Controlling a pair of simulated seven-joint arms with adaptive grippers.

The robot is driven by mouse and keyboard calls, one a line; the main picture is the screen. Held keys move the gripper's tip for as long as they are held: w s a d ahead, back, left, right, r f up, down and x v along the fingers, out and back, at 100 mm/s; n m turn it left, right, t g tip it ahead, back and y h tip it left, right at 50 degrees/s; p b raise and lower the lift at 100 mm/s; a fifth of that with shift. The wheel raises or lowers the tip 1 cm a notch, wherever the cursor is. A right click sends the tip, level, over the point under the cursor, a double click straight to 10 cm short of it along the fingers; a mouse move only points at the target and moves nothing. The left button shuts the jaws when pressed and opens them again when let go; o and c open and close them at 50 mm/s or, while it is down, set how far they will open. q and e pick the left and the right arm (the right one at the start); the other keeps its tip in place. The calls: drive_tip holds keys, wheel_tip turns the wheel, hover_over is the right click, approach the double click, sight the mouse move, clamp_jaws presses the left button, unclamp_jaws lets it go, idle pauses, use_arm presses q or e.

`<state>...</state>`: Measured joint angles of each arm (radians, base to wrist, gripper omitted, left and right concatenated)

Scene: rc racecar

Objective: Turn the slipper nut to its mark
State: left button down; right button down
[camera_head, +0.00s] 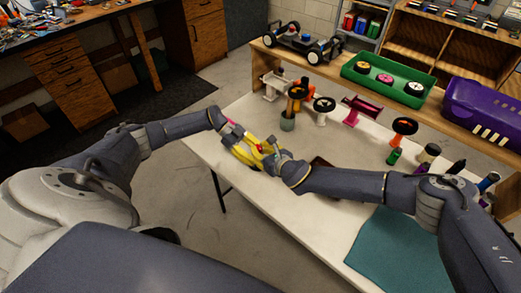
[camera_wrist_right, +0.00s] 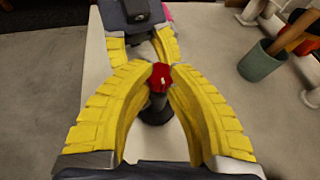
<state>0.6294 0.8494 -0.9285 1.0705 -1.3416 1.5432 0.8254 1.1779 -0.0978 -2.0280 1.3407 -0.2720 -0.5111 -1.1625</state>
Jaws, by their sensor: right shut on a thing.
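The red slipper nut (camera_wrist_right: 160,76) sits on top of a dark upright part (camera_wrist_right: 155,108) in the right wrist view. A small pale mark shows on the nut. My right gripper (camera_wrist_right: 162,70) is shut on the nut, with one yellow fingertip on each side. In the head view the nut is a small red spot (camera_head: 260,147) between the two grippers. My left gripper (camera_head: 239,150) faces my right gripper (camera_head: 271,150) there, close against it. The left fingers are partly hidden behind the right ones in the wrist view, so their opening is unclear.
Wheels on stands and small bottles are along the back of the white table (camera_head: 235,118). A teal mat (camera_head: 390,250) lies at front right. A raised wooden shelf (camera_head: 340,85) borders the back.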

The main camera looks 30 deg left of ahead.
drive_tip(key=shift+s+a+m+t+h, duration=0.15)
drive_tip(key=shift+m+t+h, duration=0.95)
drive_tip(key=shift+m+t, duration=0.5)
drive_tip(key=shift+m, duration=0.3)
drive_tip(key=shift+t+h, duration=0.4)
drive_tip(key=c, duration=1.1)
unclamp_jaws()
drive_tip(key=shift+o, duration=0.2)
drive_tip(key=shift+g+y, duration=0.3)
drive_tip(key=shift+w+n+g+y, duration=0.2)
drive_tip(key=shift+n+g+y, duration=0.6)
drive_tip(key=shift+n+g, duration=0.45)
drive_tip(key=shift+d+n+g+y, duration=0.2)
drive_tip(key=shift+n+g+y, duration=0.5)
drive_tip(key=shift+n+g, duration=0.7)
drive_tip(key=shift+w+n+g, duration=0.15)
drive_tip(key=shift+n+g, duration=0.2)
